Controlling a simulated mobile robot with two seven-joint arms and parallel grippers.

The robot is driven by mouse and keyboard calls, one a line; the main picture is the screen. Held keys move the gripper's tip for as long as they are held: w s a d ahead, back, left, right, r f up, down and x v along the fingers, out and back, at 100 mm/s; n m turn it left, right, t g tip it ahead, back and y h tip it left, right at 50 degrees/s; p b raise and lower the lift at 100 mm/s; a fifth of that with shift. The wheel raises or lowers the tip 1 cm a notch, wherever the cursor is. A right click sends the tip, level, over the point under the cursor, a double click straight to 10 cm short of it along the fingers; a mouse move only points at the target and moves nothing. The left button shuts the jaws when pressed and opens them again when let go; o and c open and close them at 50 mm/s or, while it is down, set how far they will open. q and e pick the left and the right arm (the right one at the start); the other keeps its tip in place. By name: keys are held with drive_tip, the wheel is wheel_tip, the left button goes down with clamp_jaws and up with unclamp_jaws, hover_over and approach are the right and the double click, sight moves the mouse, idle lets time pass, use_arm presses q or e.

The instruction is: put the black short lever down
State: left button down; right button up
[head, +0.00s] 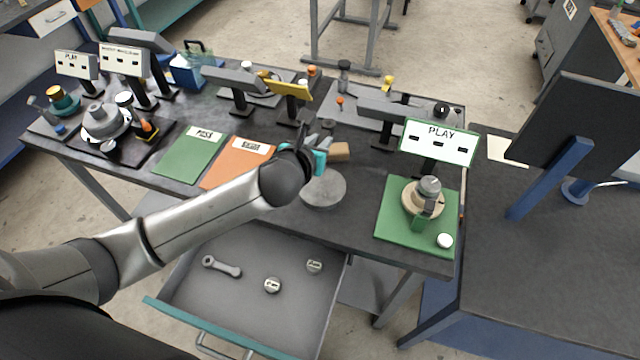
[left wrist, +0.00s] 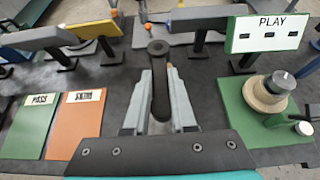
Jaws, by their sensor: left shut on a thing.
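The black short lever (left wrist: 158,60) stands out between the fingers of my left gripper (left wrist: 160,95) in the left wrist view, with its round ringed end pointing away from me. The fingers are shut on it. In the head view my left gripper (head: 316,150) is over the dark workbench, behind the grey round disc. The lever (head: 302,137) shows there only as a small dark piece, partly hidden by my wrist. I cannot tell whether it touches the bench. My right gripper is not in view.
A green PASS mat (head: 189,156) and an orange mat (head: 236,163) lie to the left. A grey disc (head: 323,190) is near the front edge. A green PLAY mat (head: 390,235) with a spring fixture is right. An open drawer (head: 225,305) holds a grey lever and two round pieces.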

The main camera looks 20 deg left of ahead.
use_arm(q)
drive_tip(key=b, duration=0.3)
hover_over(320, 192)
wheel_tip(320, 192, down, 11)
drive_tip(key=shift+r, duration=0.15)
wheel_tip(320, 192, down, 4)
drive_tip(key=shift+f+b, duration=0.1)
drive_tip(key=shift+b, duration=0.7)
drive_tip(key=shift+f, duration=0.1)
drive_tip(key=shift+f, duration=0.15)
drive_tip(key=c, duration=0.7)
unclamp_jaws()
drive_tip(key=shift+c, duration=0.2)
